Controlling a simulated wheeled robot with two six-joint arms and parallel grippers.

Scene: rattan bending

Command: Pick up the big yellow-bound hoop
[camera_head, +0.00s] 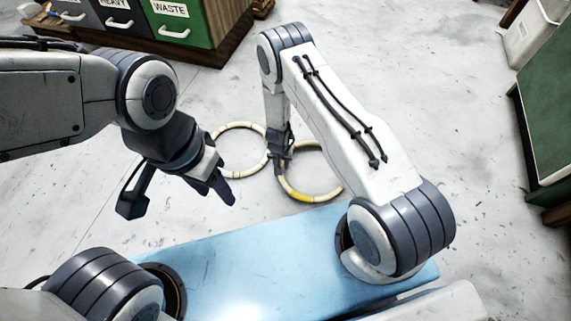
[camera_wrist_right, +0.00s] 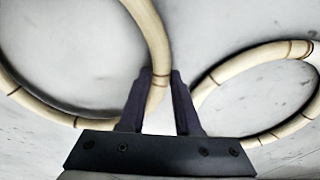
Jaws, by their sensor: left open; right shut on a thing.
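The yellow-bound hoop (camera_head: 298,196) is a pale ring at floor level in the head view, its yellow binding on the near side. My right gripper (camera_head: 281,160) is at its left edge. In the right wrist view, the fingers (camera_wrist_right: 160,100) are shut on the pale rim of a hoop (camera_wrist_right: 154,35), which I take as the yellow-bound one; no yellow shows there. My left gripper (camera_head: 226,190) is open and empty, to the left of the hoops. My right forearm hides part of the yellow-bound hoop's right side. Whether it is lifted is unclear.
A second pale hoop (camera_head: 238,173) with dark bands lies on the floor just left, close to the held one; it also shows in the wrist view (camera_wrist_right: 245,61). A cabinet with a green WASTE drawer (camera_head: 176,18) stands at the back left. Open floor lies behind the hoops.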

